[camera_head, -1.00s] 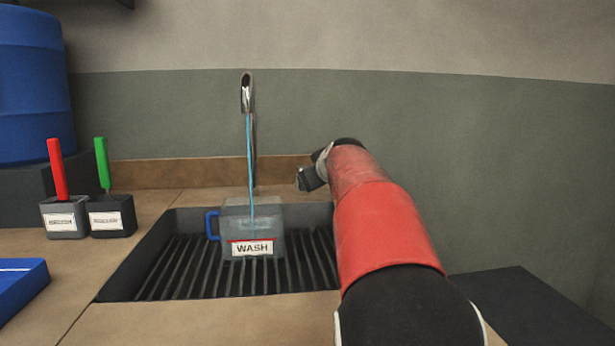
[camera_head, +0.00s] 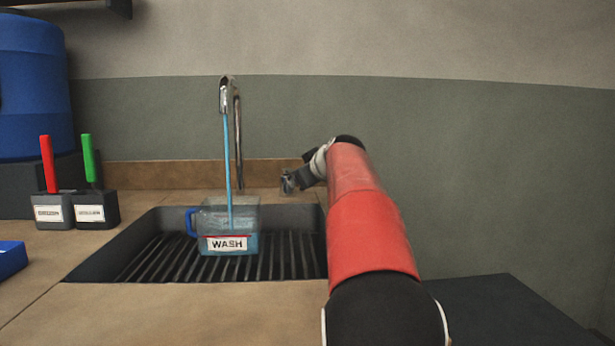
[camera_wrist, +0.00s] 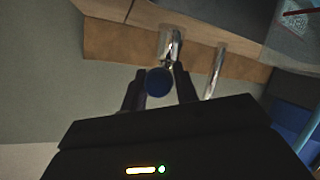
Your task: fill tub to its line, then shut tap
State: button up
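The clear tub (camera_head: 245,218) with a blue handle (camera_head: 190,222) and a WASH label stands upright on the sink's ribbed floor. A red line runs along the label's top edge. Blue-tinted water shows in the tub, up to about the label's height; its exact level against the line is hard to read. A water stream (camera_head: 228,150) falls from the chrome tap (camera_head: 226,95) into the tub. My gripper (camera_head: 287,184) is right of the tub, near the back ledge. In the wrist view, its fingers flank a round blue knob (camera_wrist: 159,82); contact is unclear.
The dark sink (camera_head: 100,262) is set in a tan counter (camera_head: 180,310). Two dark holders, with a red handle (camera_head: 47,163) and a green handle (camera_head: 88,157), stand left. A blue tray (camera_head: 10,258) and blue barrel (camera_head: 35,90) are further left. The sink's right part is free.

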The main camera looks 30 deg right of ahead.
jog(key=shift+o, duration=1.4)
jog(key=shift+s, duration=0.1)
jog(key=b+v, duration=0.1)
jog(key=v, duration=0.6)
jog(key=shift+s, duration=0.3)
jog(key=shift+r, duration=0.1)
dwell(5.4)
